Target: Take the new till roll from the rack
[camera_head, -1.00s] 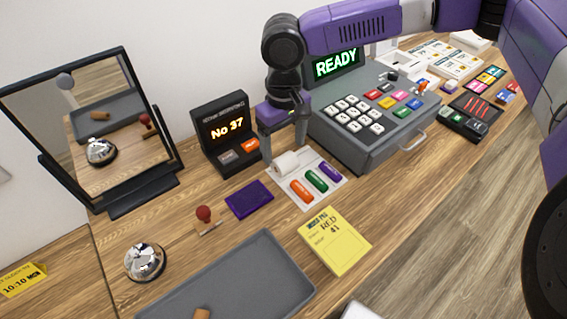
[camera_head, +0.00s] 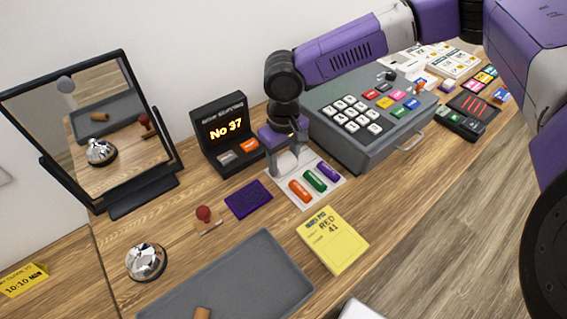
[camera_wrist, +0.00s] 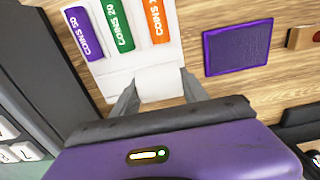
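The white till roll (camera_head: 286,161) lies at the back end of a pale rack (camera_head: 302,198), behind orange, green and purple coin rolls. My gripper (camera_head: 290,160) points down at the roll, with one finger on each side. In the wrist view, the roll (camera_wrist: 161,88) fills the space between the two grey fingertips (camera_wrist: 160,84), which appear to touch its sides. The roll is still low at the rack, and its underside is hidden.
A black display reading No 37 (camera_head: 222,127) stands left of my gripper, and the grey till (camera_head: 352,150) is close on its right. A purple pad (camera_head: 248,200), a yellow pad (camera_head: 332,240), a stamp (camera_head: 204,214), a bell (camera_head: 146,262) and a grey tray (camera_head: 235,285) lie nearer.

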